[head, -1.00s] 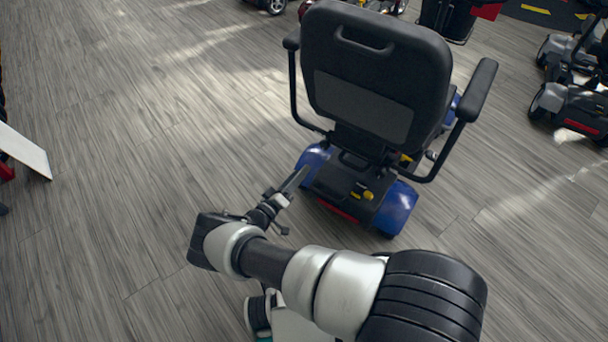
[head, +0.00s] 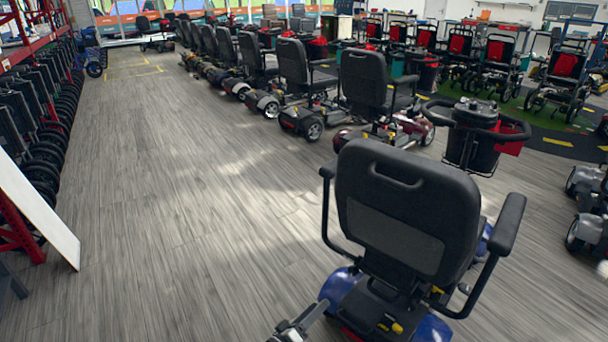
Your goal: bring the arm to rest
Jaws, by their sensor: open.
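Only the tip end of my gripper (head: 299,324) shows, at the bottom edge of the head view. It is open, with nothing seen in it. It is just left of the blue rear body of the nearest scooter (head: 341,288); I cannot tell whether they touch. The rest of my arm is below the picture. The scooter's black seat (head: 405,215) with two armrests stands upright, its back toward me.
A row of scooters (head: 288,85) runs away to the back. Grey wooden floor (head: 160,190) is clear on the left. A red rack with wheels (head: 50,120) and a leaning white board (head: 35,210) line the left edge. Wheelchairs (head: 490,60) stand at the back right.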

